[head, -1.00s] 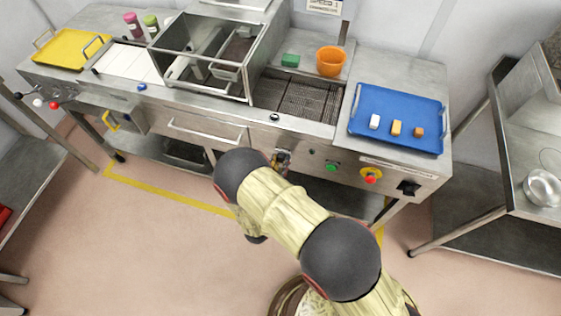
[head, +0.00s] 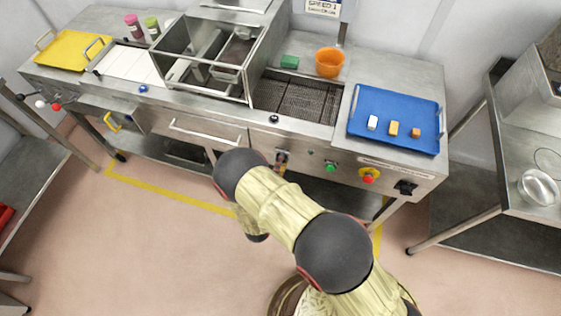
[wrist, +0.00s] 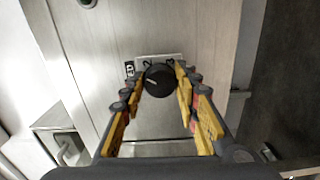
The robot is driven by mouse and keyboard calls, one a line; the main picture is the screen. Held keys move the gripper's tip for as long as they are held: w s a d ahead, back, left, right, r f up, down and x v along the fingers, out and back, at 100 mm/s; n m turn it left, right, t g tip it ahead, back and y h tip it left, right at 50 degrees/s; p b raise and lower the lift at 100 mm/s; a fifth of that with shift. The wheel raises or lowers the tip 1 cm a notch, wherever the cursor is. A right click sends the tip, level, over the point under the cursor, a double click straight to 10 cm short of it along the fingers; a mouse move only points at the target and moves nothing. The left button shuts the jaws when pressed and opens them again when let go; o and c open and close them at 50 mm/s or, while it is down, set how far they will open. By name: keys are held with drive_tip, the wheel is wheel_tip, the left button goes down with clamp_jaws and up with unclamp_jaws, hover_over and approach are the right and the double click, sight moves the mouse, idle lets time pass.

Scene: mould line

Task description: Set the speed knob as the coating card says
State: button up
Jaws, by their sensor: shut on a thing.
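The speed knob (wrist: 158,80) is a round black dial with a pale pointer line, which points toward the left. It sits between the two yellow-padded fingers of my gripper (wrist: 160,86), which is shut on it. A pale scale plate (wrist: 172,59) shows behind the knob with a "2" and part of a word; the rest is covered.
Right of my gripper on the panel are a green button (head: 330,167), a red stop button on yellow (head: 368,177) and a black switch (head: 405,187). A blue tray (head: 393,145) with small pieces lies above. A steel bench (head: 508,180) stands right.

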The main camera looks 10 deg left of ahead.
drive_tip(key=n+p, duration=0.1)
drive_tip(key=n, duration=0.5)
drive_tip(key=shift+a, duration=0.1)
drive_tip(key=shift+n, duration=0.4)
drive_tip(key=o, duration=1.1)
drive_tip(key=shift+c, duration=0.2)
drive_tip(key=shift+o, duration=0.4)
drive_tip(key=s, duration=1.2)
drive_tip(key=shift+a, duration=0.45)
drive_tip(key=shift+m, duration=0.3)
